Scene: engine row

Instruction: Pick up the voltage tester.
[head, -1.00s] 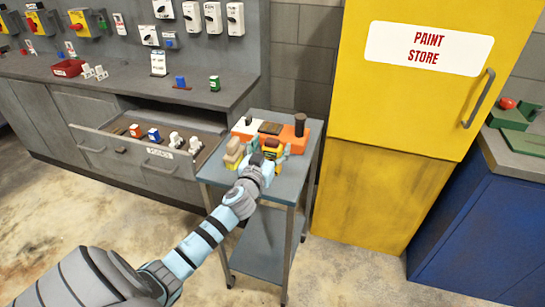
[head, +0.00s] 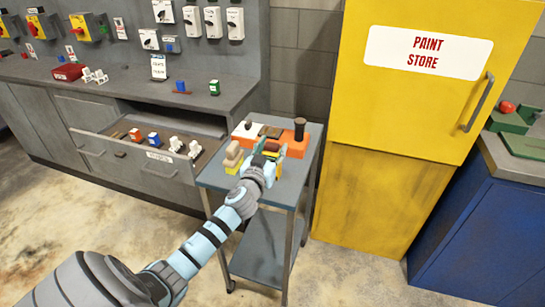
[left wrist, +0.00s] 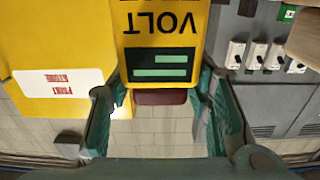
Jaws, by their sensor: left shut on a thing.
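The voltage tester is a yellow block with a dark screen and upside-down "VOLT" lettering in the left wrist view (left wrist: 160,40). My left gripper (head: 270,152) is shut on it, with a green-padded finger on either side. In the head view the gripper is over the small trolley (head: 215,181), and it hides most of the tester. I cannot tell whether the tester is clear of the trolley top. My right gripper is not in view.
A red-orange tray (head: 291,137) with dark items and a black upright cylinder (head: 300,128) stands at the trolley's back. A yellow and tan item (head: 232,157) is close left of the gripper. An open drawer (head: 133,161) is left; the yellow paint cabinet (head: 390,180) is right.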

